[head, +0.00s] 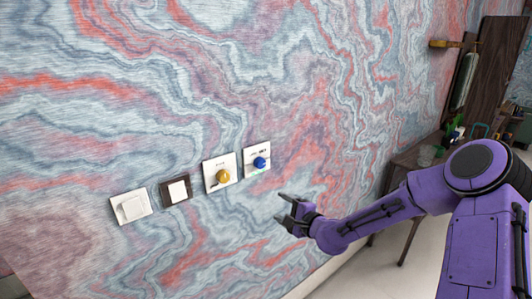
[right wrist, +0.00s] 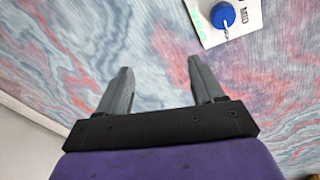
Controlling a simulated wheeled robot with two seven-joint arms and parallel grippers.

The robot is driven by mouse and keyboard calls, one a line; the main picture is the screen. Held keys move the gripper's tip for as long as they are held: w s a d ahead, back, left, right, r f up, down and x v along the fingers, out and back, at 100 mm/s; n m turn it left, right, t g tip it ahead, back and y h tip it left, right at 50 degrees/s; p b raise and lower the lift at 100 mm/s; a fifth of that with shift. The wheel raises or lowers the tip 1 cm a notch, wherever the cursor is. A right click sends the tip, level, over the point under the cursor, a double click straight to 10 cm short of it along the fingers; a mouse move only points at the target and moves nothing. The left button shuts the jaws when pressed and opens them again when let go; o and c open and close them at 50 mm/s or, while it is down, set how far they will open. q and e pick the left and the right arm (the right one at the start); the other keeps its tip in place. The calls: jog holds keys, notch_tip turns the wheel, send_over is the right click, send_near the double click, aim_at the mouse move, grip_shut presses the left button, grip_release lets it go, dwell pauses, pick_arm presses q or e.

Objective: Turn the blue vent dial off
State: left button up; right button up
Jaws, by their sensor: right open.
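The blue vent dial (head: 260,162) is a round knob on a white wall plate (head: 250,168), the rightmost of the wall controls in the head view. In the right wrist view the blue dial (right wrist: 223,16) is near the top edge, right of centre, with a light pointer mark on it and printing on its plate. My right gripper (head: 283,207) is open and empty, below and slightly right of the dial, apart from it. In the right wrist view its two grey fingers (right wrist: 160,75) are spread apart with only wall between them. My left gripper is not in view.
A desk (head: 412,158) with small items stands at right. The wall around the dial is clear.

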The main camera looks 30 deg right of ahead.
jog(key=m+t, duration=0.2)
send_near(262, 165)
jog(key=s, duration=0.2)
jog(key=w+b, duration=0.2)
jog(key=w, duration=0.7)
jog(key=shift+w, duration=0.25)
jog(key=shift+w+y, duration=0.4)
jog(key=shift+w, duration=0.05)
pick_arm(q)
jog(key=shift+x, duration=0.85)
pick_arm(e)
jog(key=c, duration=1.1)
